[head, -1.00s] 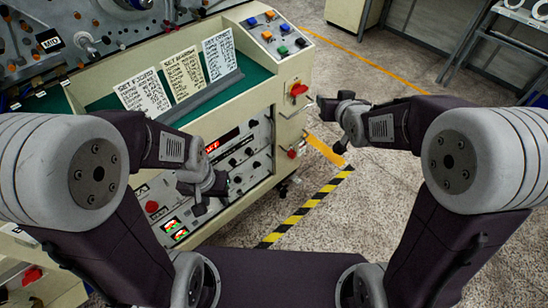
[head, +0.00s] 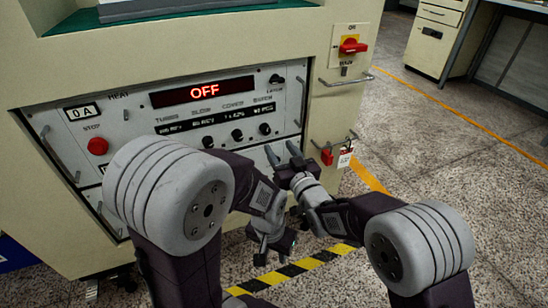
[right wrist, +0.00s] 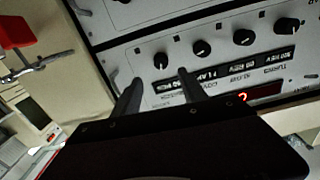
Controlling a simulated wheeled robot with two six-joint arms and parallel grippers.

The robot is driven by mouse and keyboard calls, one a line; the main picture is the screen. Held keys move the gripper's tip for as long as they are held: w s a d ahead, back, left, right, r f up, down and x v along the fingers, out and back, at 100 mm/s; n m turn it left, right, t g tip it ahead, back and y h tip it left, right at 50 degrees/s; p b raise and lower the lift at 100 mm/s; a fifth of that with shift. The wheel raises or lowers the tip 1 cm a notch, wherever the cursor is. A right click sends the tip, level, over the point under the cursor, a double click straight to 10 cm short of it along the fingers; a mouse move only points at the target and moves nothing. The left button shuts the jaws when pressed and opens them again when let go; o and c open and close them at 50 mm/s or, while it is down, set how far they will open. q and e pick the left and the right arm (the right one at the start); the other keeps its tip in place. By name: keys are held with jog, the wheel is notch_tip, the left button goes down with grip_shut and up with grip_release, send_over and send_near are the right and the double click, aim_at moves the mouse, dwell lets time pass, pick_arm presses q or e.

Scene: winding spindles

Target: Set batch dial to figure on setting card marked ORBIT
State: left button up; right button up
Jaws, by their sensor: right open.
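The batch dial (head: 265,128) is a small black knob at the right end of a row on the control panel, under the label BATCH. In the right wrist view, where the panel appears upside down, it is the leftmost knob (right wrist: 161,60). My right gripper (head: 283,152) is open, just below the dial. In the right wrist view its fingers (right wrist: 158,88) point toward the dial, with nothing between them. The dial's exact setting is too small to read. My left gripper (head: 270,248) hangs low in front of the cabinet; its jaws are unclear. The setting cards are out of view.
A red display (head: 204,91) reads OFF. Other dials (head: 236,134) sit left of the batch dial. A red stop button (head: 97,146), a red switch (head: 352,46) and metal handles (head: 346,78) stand out nearby. Open floor lies right of the cabinet.

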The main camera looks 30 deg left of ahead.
aim_at(267, 131)
jog(key=p+x, duration=0.1)
jog(key=x, duration=0.7)
jog(key=shift+a+f, duration=0.15)
jog(key=shift+a, duration=0.15)
jog(key=shift+w+a, duration=0.2)
jog(key=shift+w, duration=0.05)
grip_shut()
